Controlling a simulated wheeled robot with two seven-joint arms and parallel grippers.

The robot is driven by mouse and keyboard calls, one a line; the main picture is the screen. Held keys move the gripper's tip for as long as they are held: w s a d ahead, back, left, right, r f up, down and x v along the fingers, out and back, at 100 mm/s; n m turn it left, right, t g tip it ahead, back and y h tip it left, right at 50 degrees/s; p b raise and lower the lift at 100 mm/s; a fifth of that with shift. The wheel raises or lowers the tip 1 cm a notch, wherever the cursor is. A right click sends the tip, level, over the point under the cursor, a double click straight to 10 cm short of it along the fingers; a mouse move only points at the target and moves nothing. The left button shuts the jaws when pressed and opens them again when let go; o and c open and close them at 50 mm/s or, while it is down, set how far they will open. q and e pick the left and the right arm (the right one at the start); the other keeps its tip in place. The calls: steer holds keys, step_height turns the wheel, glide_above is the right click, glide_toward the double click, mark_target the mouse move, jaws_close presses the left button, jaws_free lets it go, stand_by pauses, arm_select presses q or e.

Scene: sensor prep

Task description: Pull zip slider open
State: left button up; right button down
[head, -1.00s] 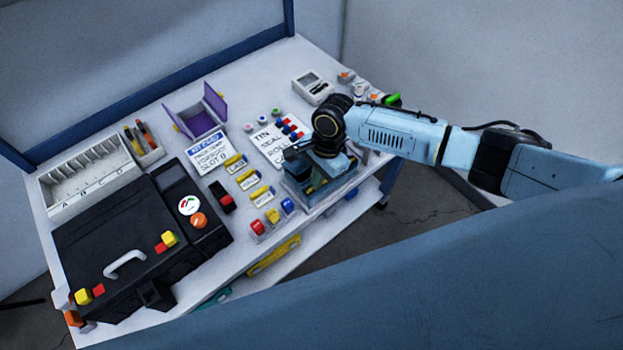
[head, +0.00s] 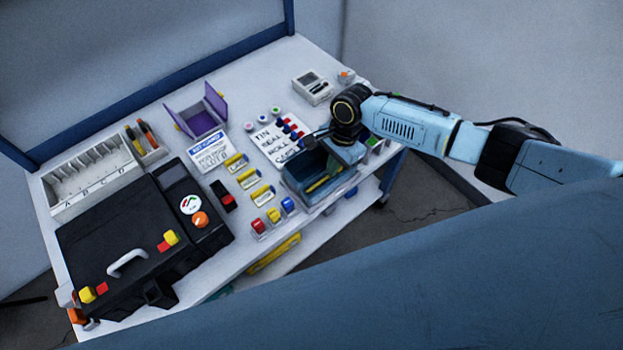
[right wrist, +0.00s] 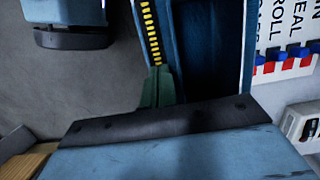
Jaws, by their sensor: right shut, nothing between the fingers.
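The blue pouch (head: 300,192) sits at the front right edge of the table. Its top shows a dark hollow and a yellow strip (head: 320,183). In the right wrist view the pouch (right wrist: 248,45) has a row of yellow zip teeth (right wrist: 151,32) along its left side, beside a dark blue interior. My right gripper (head: 342,152) is over the far end of the pouch, shut and empty. A dark green piece (right wrist: 160,88) is at the near end of the teeth; I cannot tell whether it is the slider or a fingertip. My left gripper is out of view.
A white sheet (head: 268,140) with red and blue clips lies beside the pouch. Small red, yellow and blue blocks (head: 273,215) stand left of it. A black case (head: 110,235), purple holder (head: 205,115) and white divided tray (head: 90,180) fill the left side.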

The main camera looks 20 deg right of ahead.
steer(key=shift+w+d, duration=0.2)
steer(key=shift+d, duration=0.45)
steer(key=shift+w+d, duration=0.25)
steer(key=shift+d, duration=0.35)
steer(key=shift+w+d, duration=0.2)
steer(key=shift+d, duration=0.45)
steer(key=shift+a, duration=0.1)
steer(key=shift+s+a+r+p, duration=0.15)
steer(key=shift+a+p, duration=0.2)
steer(key=shift+p, duration=0.45)
step_height(320, 180, up, 7)
steer(key=p, duration=0.8)
steer(key=shift+p, duration=0.3)
